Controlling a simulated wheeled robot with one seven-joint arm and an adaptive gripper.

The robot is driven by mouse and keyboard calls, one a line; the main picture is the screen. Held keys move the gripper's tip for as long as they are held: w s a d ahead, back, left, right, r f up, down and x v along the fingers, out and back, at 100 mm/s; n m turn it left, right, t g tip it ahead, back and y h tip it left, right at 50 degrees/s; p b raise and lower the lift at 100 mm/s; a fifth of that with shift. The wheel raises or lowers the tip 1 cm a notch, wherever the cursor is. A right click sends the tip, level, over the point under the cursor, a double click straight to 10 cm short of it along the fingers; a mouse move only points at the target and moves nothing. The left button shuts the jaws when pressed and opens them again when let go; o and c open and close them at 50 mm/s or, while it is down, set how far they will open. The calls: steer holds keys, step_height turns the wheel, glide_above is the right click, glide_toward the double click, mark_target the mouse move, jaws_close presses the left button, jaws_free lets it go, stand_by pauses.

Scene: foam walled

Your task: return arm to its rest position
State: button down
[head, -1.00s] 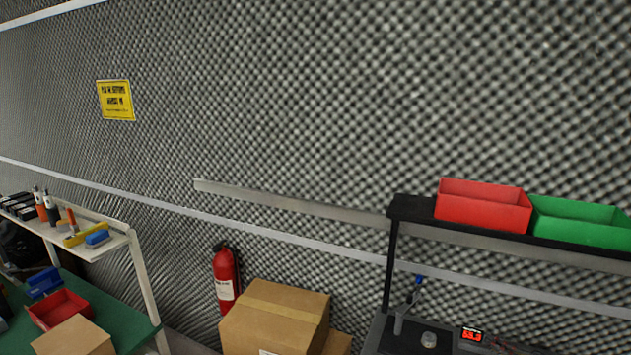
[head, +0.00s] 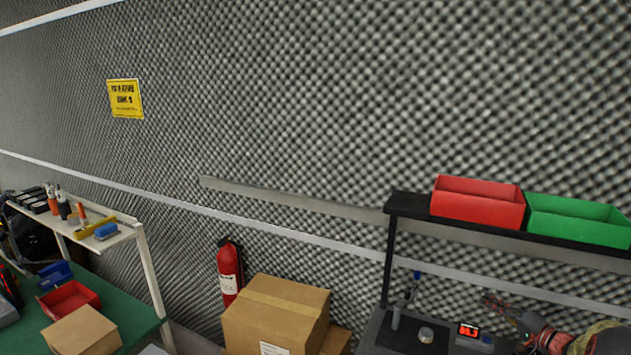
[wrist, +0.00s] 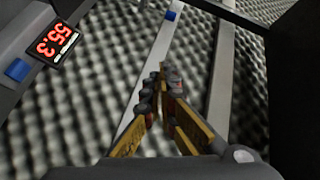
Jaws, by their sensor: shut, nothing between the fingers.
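My gripper (head: 492,303) shows at the lower right of the head view, with part of my arm behind it at the bottom right corner. It is in front of the foam wall, near the dark bench with the red digital display (head: 469,330). In the wrist view my gripper (wrist: 165,75) has its yellow-brown fingers drawn together at the tips, with nothing held between them. The display (wrist: 55,42) also shows there at the upper left.
A black shelf (head: 400,207) above the bench carries a red bin (head: 478,210) and a green bin (head: 578,226). Cardboard boxes (head: 275,322) and a fire extinguisher (head: 229,272) stand to the left. A green-topped bench (head: 120,312) is at far left.

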steer(key=w+a+r+n+h, duration=0.1)
steer(key=w+a+r+h, duration=0.15)
steer(key=r, duration=0.35)
steer(key=w+a+r+h, duration=0.1)
steer(key=w+r+h, duration=0.15)
steer(key=r, duration=0.25)
steer(key=s+a+r+g+h, duration=0.1)
steer(key=s+a+r+h, duration=0.25)
steer(key=a+r, duration=0.6)
steer(key=s+a+r+n+g+h+b, duration=0.1)
steer(key=s+a+r+n+g+h, duration=0.2)
steer(key=s+a, duration=1.3)
steer(key=s+a+f+n+g+y, duration=0.2)
steer(key=s+a+f, duration=0.1)
steer(key=s, duration=0.6)
steer(key=s+a+f+n+g+y, duration=0.1)
steer(key=s+a+f+g, duration=0.1)
steer(key=s+a, duration=0.4)
steer(key=s+a+f+n+g+y, duration=0.2)
steer(key=s+a+f, duration=0.2)
steer(key=s, duration=0.7)
steer(key=shift+s+a+f+n+y+b, duration=0.3)
steer(key=shift+s+a+f+y+b, duration=0.05)
steer(key=shift+s+a+f+b, duration=0.1)
steer(key=shift+w+d+r, duration=0.1)
